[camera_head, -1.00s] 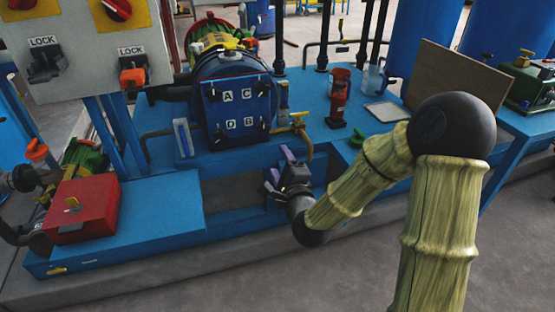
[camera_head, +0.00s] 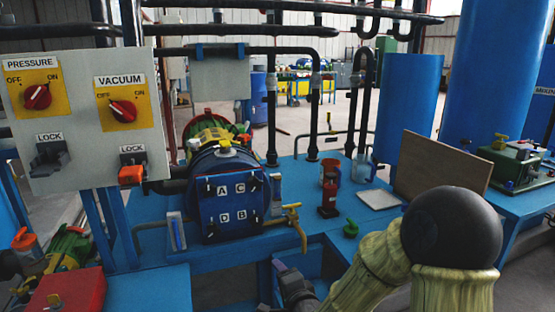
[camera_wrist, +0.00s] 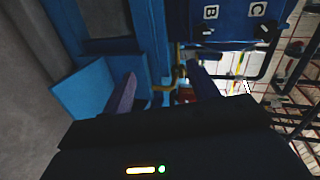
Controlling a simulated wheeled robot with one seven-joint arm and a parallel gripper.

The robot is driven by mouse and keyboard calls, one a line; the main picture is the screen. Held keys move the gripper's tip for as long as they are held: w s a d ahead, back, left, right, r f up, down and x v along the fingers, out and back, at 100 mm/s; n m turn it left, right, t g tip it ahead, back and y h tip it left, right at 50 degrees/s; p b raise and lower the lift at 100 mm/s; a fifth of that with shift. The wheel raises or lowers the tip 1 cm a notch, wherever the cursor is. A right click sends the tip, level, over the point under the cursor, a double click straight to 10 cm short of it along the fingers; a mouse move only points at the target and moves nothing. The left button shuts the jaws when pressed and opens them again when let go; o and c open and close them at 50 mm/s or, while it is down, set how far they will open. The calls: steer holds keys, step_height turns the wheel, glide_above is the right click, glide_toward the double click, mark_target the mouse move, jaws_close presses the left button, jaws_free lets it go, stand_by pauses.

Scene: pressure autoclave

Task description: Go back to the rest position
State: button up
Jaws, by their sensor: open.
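My gripper (camera_wrist: 158,92) is open in the wrist view, its two purple fingers apart with nothing between them. In the head view my gripper (camera_head: 283,270) is low in the picture, in front of the blue bench, with its lower part near the bottom edge. The blue autoclave (camera_head: 230,205) with its door marked A, C, D and B stands behind and to the left of the gripper. Part of that door (camera_wrist: 240,20) also shows at the top of the wrist view. The gripper appears apart from the bench and autoclave.
A grey panel (camera_head: 85,85) with pressure and vacuum knobs stands at left. A brown board (camera_head: 440,175) stands at right. A red box (camera_head: 65,290) is lower left.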

steer(key=s+d+n+g+h+p, duration=0.3)
steer(key=s+d+n+g+h, duration=0.2)
steer(key=s+d+n+g, duration=1.05)
step_height(320, 180, up, 37)
steer(key=s+a+m+t+p, duration=0.1)
steer(key=s+m+t+p, duration=0.1)
steer(key=p, duration=3.6)
steer(key=shift+s+m+t, duration=0.35)
steer(key=shift+s+t, duration=0.1)
steer(key=shift+t, duration=0.8)
